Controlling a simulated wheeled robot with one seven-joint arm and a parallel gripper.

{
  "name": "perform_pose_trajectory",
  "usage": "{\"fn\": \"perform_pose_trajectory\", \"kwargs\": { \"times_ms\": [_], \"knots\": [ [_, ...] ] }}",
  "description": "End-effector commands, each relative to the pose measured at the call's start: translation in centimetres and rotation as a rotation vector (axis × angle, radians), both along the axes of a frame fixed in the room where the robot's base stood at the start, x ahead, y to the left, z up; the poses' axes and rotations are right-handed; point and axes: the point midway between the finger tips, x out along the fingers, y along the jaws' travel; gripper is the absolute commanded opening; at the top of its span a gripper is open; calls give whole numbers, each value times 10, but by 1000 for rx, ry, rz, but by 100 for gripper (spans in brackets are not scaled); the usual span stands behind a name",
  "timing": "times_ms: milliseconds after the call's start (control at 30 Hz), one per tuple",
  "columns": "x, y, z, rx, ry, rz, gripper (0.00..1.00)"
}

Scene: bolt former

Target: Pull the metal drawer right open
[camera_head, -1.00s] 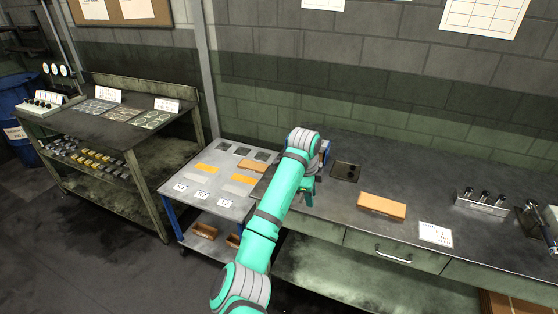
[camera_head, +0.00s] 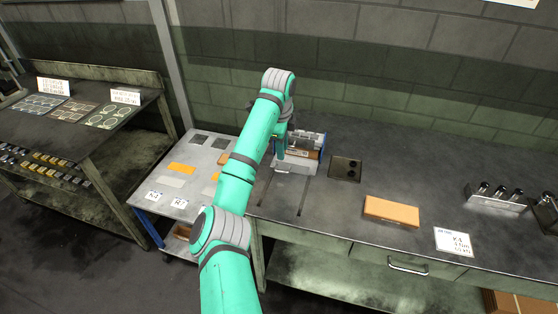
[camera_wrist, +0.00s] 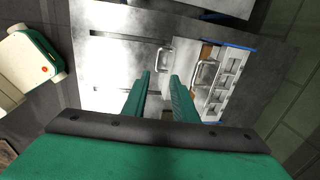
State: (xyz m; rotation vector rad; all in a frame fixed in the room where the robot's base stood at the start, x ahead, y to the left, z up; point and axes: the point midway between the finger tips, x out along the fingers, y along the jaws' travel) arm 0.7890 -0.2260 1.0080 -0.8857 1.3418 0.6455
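A low metal unit (camera_head: 297,165) stands on the bench top, partly hidden behind my arm. In the wrist view its compartments and blue edge (camera_wrist: 228,80) show at the right. A loop handle (camera_wrist: 163,62) is on its near side, and it also shows in the head view as a small bright bar. A second loop (camera_wrist: 203,74) lies further right. My gripper (camera_wrist: 160,75) is open and empty, its two green fingers apart. The fingertips point at the near handle; I cannot tell whether they touch it. In the head view my gripper (camera_head: 281,152) is by the unit's left side.
Two dark slots (camera_head: 303,195) run along the bench in front of the unit. An orange block (camera_head: 392,210), a white card (camera_head: 453,241) and a dark plate with holes (camera_head: 345,168) lie to the right. A bench drawer handle (camera_head: 408,266) shows below. A small cart (camera_head: 158,200) stands left.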

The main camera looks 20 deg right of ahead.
Motion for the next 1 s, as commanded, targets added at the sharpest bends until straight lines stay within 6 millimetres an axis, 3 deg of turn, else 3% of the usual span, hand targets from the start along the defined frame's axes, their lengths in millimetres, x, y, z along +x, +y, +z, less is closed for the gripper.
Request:
{"fn": "perform_pose_trajectory", "kwargs": {
  "times_ms": [200, 500, 700, 1000],
  "knots": [
    [7, 6, -36, 1, 4, 12, 26],
    [13, -1, -82, 0, 2, 8, 26],
    [15, -4, -96, 0, 1, 7, 26],
    [15, -5, -98, 0, 0, 6, 26]
  ]
}}
